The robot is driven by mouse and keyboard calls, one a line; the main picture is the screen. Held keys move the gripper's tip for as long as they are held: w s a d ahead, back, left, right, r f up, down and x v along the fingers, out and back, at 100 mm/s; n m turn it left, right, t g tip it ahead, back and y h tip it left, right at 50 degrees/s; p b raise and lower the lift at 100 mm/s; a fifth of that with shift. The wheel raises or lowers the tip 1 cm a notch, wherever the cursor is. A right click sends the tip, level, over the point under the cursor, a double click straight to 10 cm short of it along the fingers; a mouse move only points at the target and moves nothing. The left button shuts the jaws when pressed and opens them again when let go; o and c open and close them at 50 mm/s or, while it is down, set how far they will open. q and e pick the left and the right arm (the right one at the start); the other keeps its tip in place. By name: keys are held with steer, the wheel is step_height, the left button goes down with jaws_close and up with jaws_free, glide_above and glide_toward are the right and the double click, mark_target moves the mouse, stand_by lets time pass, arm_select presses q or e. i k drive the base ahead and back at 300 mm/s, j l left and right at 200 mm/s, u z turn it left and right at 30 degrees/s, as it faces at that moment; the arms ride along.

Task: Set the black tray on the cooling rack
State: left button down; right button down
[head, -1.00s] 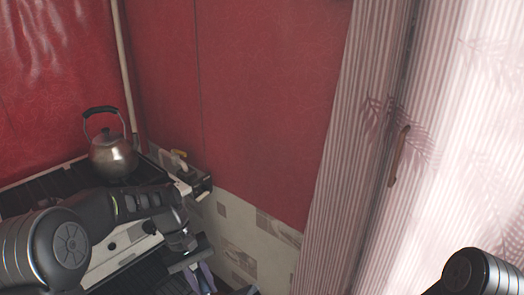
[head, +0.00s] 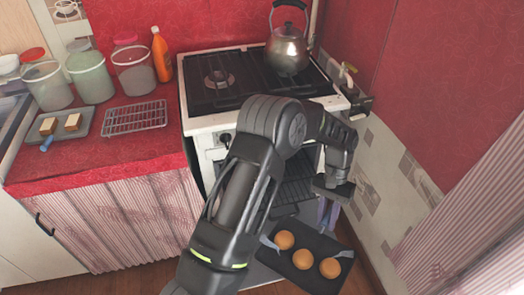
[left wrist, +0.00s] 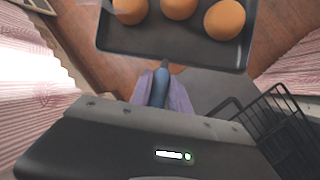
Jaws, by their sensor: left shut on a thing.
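The black tray (head: 316,246) carries three round golden buns and hangs in front of the stove, low in the head view. The exact grip on the rim is small and partly hidden. The wire cooling rack (head: 135,117) lies empty on the red counter, left of the stove and well away from the tray. My right gripper is out of view.
The white stove (head: 200,122) carries a kettle (head: 287,50); its oven is open, with a black wire rack (left wrist: 275,125) showing. A grey board (head: 78,124) with two blocks lies left of the cooling rack. Jars (head: 90,78) and an orange bottle (head: 161,55) stand behind.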

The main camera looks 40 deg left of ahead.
mark_target(126, 123)
steer(key=k+j+z, duration=0.5)
steer(key=k+j, duration=0.25)
steer(key=j, duration=0.2)
steer(key=k+j+z, duration=0.5)
steer(key=k+j, duration=0.2)
steer(key=k, duration=0.25)
